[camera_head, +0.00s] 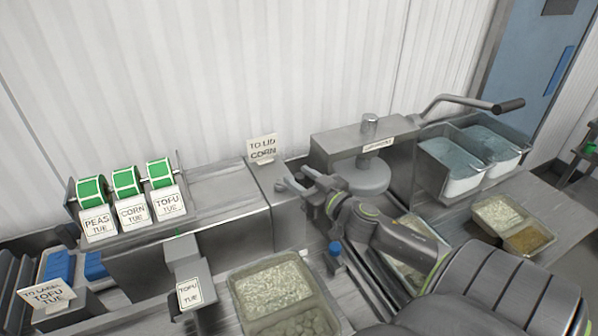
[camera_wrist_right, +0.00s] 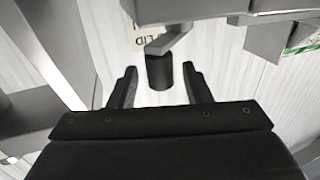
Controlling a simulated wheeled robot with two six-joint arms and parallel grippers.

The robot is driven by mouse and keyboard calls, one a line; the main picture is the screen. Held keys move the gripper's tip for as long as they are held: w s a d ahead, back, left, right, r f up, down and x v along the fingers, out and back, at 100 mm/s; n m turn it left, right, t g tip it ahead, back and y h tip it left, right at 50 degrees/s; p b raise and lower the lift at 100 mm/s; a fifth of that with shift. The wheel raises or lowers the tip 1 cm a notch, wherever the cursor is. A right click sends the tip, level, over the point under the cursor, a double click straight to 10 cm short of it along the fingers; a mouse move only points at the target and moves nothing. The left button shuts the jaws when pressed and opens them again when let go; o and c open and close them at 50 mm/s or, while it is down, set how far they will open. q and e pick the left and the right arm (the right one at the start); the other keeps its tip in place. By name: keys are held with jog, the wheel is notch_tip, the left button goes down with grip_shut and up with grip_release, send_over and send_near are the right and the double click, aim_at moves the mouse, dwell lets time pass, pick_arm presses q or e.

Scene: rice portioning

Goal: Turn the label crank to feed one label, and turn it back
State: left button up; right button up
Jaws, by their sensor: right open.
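In the right wrist view, the label crank shows as a dark round knob (camera_wrist_right: 159,72) on a grey arm (camera_wrist_right: 174,40). My right gripper (camera_head: 293,178) is open, with one finger on each side of the knob in the wrist view; contact cannot be told. In the head view the gripper is beside the grey housing (camera_head: 270,190) at the labeller's right end, and I cannot make out the knob there. The label rolls, peas (camera_head: 93,188), corn (camera_head: 127,181) and tofu (camera_head: 160,172), stand on the left. A "TOFU TUE" label (camera_head: 189,293) shows on the front outlet. My left gripper is not in view.
A "TO LID CORN" sign (camera_head: 262,149) stands behind the gripper. The lid press (camera_head: 340,140) is close on the right, with a long lever (camera_head: 470,101). A filled tray (camera_head: 238,300) lies in front. Bins (camera_head: 440,160) and another tray (camera_head: 528,252) are farther right.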

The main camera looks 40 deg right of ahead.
jog(key=shift+w, duration=0.45)
jog(key=shift+c, duration=0.4)
grip_shut()
jog(key=shift+a, duration=0.1)
